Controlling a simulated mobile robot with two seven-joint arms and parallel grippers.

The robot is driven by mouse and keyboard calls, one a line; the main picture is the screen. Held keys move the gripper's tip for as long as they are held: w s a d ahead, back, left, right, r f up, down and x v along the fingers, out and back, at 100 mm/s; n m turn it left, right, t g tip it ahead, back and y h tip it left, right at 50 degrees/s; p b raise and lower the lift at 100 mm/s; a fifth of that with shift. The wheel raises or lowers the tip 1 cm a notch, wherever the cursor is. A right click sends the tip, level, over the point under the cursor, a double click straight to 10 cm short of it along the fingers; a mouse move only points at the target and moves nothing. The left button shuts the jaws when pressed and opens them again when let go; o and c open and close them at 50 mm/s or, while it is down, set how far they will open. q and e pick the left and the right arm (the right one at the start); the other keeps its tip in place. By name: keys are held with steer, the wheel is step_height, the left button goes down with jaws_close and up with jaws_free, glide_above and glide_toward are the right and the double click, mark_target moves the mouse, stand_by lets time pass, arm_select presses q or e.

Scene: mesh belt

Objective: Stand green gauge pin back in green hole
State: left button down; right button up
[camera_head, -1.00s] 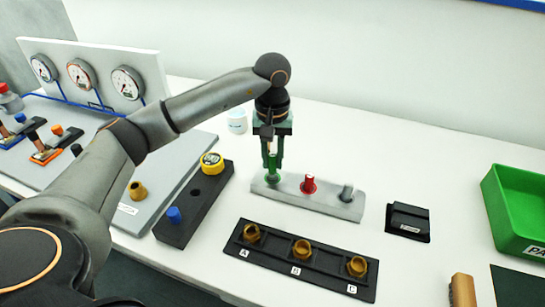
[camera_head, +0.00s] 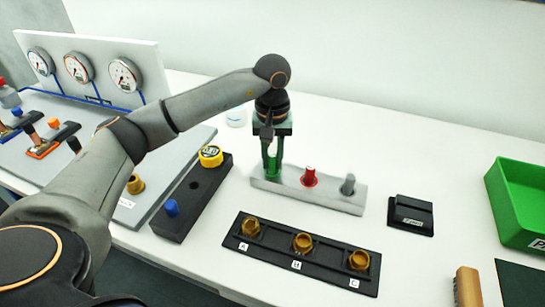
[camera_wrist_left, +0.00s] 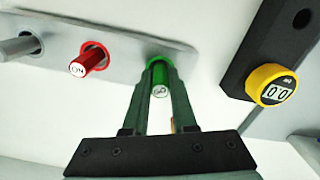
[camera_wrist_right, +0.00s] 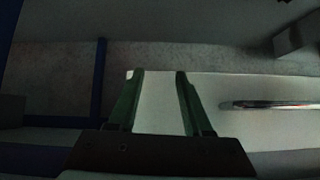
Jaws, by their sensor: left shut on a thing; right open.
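The green gauge pin (camera_wrist_left: 160,89) is upright at the green-ringed hole (camera_wrist_left: 157,62) of the grey block (camera_head: 335,201). My left gripper (camera_head: 272,172) points down over this left end of the block, its fingers on both sides of the pin. It is shut on the pin, and its fingers hide much of it in the head view. The pin's lower end is hidden, so I cannot tell how deep it sits. My right gripper (camera_wrist_right: 158,75) shows only in its own wrist view, open and empty.
A red pin (camera_head: 309,176) and a grey pin (camera_head: 348,185) stand in the same block. A black holder (camera_head: 203,193) with a yellow counter (camera_head: 211,156) is at left. A black rack (camera_head: 277,258) lies in front. A green bin (camera_head: 515,200) is at right.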

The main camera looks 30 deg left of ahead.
mark_target(272, 155)
arm_select(q)
steer(key=shift+f, duration=0.4)
steer(key=c, duration=0.6)
jaws_free()
steer(key=shift+c, duration=0.2)
step_height(272, 155, up, 13)
steer(key=shift+f, duration=0.2)
steer(key=shift+f, duration=0.1)
